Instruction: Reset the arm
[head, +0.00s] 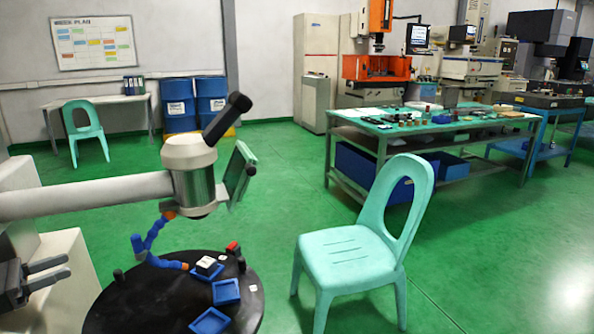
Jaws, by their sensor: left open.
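A thick white arm (90,195) runs in level from the left edge and ends in a white and silver cylindrical head (194,178). A black handle (228,118) sticks up from the head, tilted to the right. A green panel (238,176) stands tilted at the head's right side. The head hangs above a round black table (165,300), apart from it. My left gripper (69,267) is at the lower left, left of the black table and below the white arm. Its two dark fingers point right, apart and empty. My right gripper is out of view.
Blue trays (226,291) and a blue hose (155,232) are on or above the black table. A pale green chair (345,255) stands to its right. A workbench (450,128) with small parts is beyond. Green floor (240,235) is clear between.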

